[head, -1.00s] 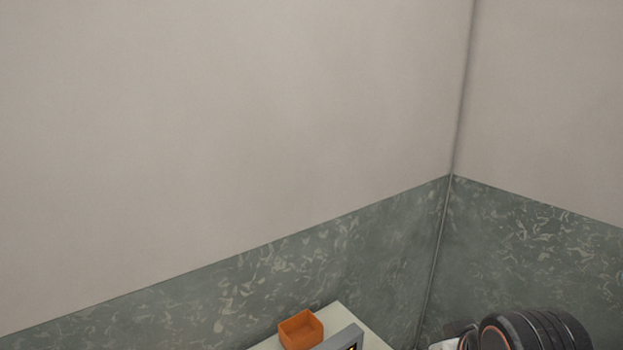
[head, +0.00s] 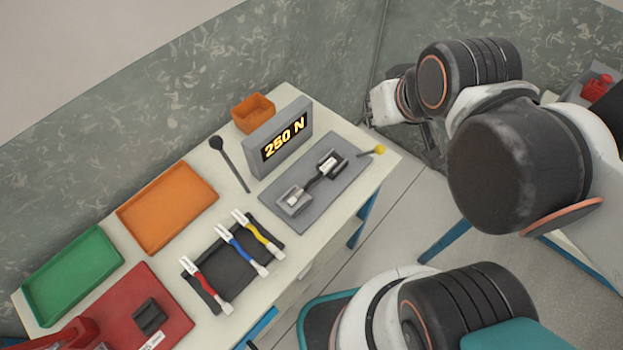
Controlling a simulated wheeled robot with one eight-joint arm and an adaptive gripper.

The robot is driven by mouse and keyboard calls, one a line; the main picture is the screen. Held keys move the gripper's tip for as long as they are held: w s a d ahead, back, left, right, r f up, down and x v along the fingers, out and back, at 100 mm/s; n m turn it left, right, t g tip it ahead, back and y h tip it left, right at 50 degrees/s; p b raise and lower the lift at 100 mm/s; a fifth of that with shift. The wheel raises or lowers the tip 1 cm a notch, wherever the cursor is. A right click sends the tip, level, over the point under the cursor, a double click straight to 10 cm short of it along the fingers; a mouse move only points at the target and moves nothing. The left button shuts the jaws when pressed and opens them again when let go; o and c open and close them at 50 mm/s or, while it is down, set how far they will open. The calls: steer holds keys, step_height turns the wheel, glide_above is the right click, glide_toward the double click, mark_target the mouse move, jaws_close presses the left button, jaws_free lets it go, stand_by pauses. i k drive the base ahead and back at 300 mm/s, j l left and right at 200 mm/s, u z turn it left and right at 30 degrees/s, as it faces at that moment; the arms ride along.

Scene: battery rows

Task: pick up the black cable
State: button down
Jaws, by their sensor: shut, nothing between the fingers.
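A black cable (head: 312,185) lies across the grey test fixture (head: 337,188) on the table. Its ends sit at two grey blocks, and a white label shows near its upper end. My gripper (head: 432,158) is small and dark, partly hidden by my arm. It hangs beyond the table's right end, apart from the cable. It is shut and empty.
A dark rack (head: 215,262) holds red, blue and yellow cables. Orange (head: 190,190) and green (head: 95,262) trays and a red base (head: 165,310) lie left. A black round-headed rod (head: 230,163) lies behind.

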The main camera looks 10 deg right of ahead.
mark_target(331, 162)
steer(key=k+l+u, duration=0.1)
steer(key=u, duration=0.25)
steer(key=k+l+u, duration=0.1)
steer(key=l+u, duration=0.25)
steer(key=j+z, duration=0.1)
steer(key=z, duration=0.85)
steer(key=k+j+z, duration=0.4)
steer(key=k+z, duration=0.45)
steer(key=k+j+z, duration=0.1)
steer(key=j, duration=0.15)
steer(key=l+u, duration=0.15)
steer(key=i+l, duration=0.05)
steer(key=l, duration=0.05)
